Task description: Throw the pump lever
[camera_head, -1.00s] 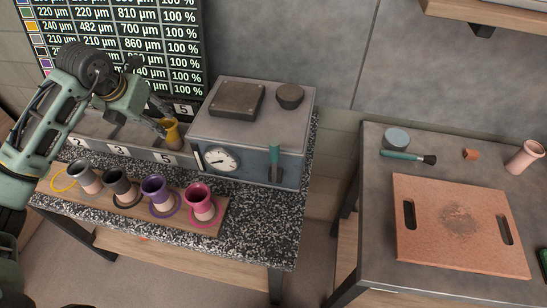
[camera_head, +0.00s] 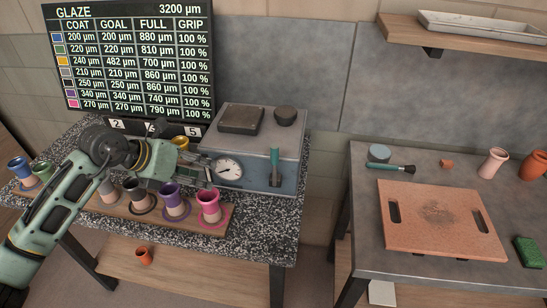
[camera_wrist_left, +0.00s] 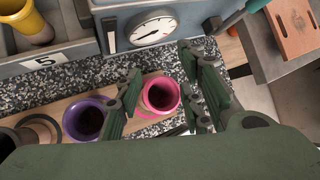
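The pump lever is a teal handle (camera_head: 275,158) standing upright on the front of a grey box (camera_head: 262,182) with a round dial gauge (camera_head: 229,169). In the left wrist view, part of the teal lever (camera_wrist_left: 232,20) shows at the top right, and the gauge (camera_wrist_left: 154,26) at the top. My left gripper (camera_head: 208,167) is in front of the box near the gauge, left of the lever and apart from it. In the left wrist view its fingers (camera_wrist_left: 165,95) are spread, with nothing gripped. A pink cup (camera_wrist_left: 160,95) shows below, between them. My right gripper is out of view.
Purple (camera_head: 172,201), pink (camera_head: 209,207) and dark cups stand on a wooden board before the box. A yellow cup (camera_wrist_left: 28,22) stands in a numbered tray. A right-hand table (camera_head: 365,240) holds a terracotta slab (camera_head: 470,225) and a brush (camera_head: 390,166).

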